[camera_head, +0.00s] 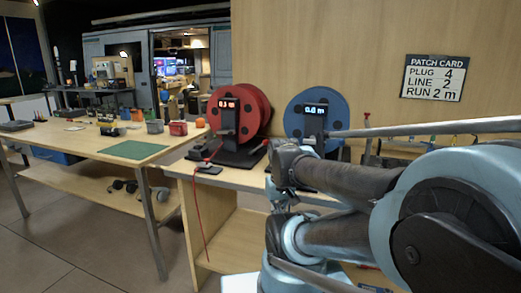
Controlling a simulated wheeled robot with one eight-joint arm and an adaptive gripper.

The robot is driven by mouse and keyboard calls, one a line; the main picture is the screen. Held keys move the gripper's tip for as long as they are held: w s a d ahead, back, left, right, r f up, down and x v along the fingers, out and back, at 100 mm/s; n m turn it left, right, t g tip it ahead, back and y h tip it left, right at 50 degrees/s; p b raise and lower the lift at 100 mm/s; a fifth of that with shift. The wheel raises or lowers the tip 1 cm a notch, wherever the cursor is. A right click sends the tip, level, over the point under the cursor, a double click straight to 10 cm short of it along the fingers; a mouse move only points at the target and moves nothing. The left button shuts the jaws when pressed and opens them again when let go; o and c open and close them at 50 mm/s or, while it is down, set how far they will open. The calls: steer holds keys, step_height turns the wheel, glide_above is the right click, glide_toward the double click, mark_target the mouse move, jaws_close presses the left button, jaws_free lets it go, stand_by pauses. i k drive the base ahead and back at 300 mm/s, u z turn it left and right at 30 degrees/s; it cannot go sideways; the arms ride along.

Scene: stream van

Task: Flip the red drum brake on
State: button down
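The red drum (240,112) stands upright in a black stand on the near bench, left of the blue drum (318,112). Its display (227,103) is lit and seems to read 0.3 m. A short dark lever with a red tip (265,143) sticks out at the right of its base; I cannot tell whether it is the brake or which way it is set. A thin red cable (197,205) hangs from a small dark piece at the bench's front edge. My arm crosses the right foreground; its fingertips do not show.
The blue drum's display seems to read 0.8 m, and my arm hides its lower part. A patch card (434,78) on the wall reads plug 4, line 2, run 2 m. A long table (75,138) with a green mat (133,150) and containers stands left.

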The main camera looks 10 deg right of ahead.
mark_target(265, 142)
steer(key=u, duration=0.15)
steer(key=k, duration=1.85)
steer(key=z, duration=0.4)
steer(key=i, duration=1)
steer(key=z, duration=0.1)
